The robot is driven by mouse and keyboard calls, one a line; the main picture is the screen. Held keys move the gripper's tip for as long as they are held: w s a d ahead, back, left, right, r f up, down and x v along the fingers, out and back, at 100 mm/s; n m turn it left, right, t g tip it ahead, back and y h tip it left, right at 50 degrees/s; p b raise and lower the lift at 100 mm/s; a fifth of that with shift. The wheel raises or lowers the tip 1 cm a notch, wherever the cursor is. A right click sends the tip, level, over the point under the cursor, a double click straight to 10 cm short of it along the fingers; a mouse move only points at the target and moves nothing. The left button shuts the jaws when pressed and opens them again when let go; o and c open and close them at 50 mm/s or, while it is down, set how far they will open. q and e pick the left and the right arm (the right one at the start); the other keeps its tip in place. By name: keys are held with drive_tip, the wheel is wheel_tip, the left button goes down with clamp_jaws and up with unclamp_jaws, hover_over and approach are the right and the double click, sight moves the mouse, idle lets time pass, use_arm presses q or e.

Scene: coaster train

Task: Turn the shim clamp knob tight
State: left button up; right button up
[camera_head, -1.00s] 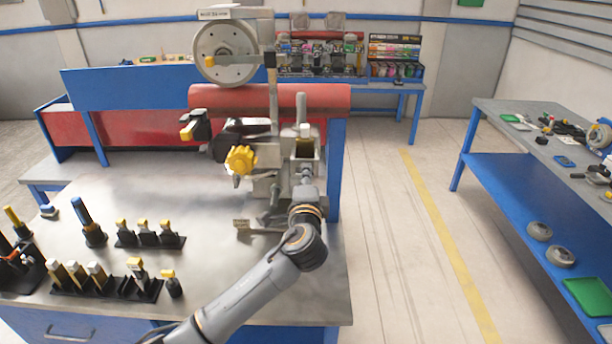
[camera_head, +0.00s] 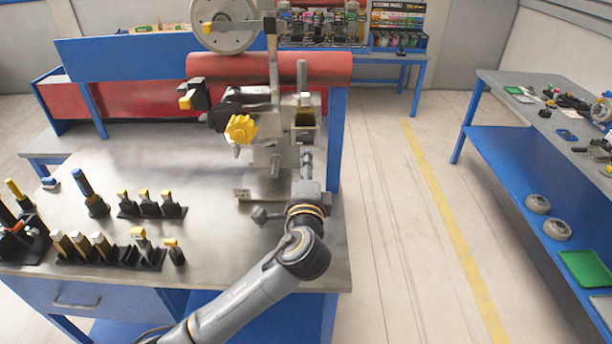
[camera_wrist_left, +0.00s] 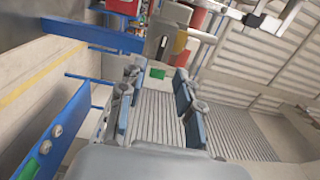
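A yellow lobed knob (camera_head: 241,129) sits on the front left of the grey metal fixture (camera_head: 283,160), above the steel workbench. I cannot tell whether it is the shim clamp knob. My left gripper (camera_head: 306,160) is in front of the fixture's right side, to the right of and below the yellow knob. In the left wrist view its two fingers (camera_wrist_left: 156,76) stand apart with nothing between them. Its fingertips are hard to make out against the fixture in the head view. My right gripper is in neither view.
A red roller (camera_head: 320,67) and a large grey wheel (camera_head: 224,22) are behind and above the fixture. Black racks with yellow-topped tools (camera_head: 105,248) stand at the bench's left. A blue side table (camera_head: 530,170) is at the right, with clear floor (camera_head: 400,200) between.

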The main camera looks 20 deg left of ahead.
use_arm(q)
drive_tip(key=v, duration=0.4)
idle(0.3)
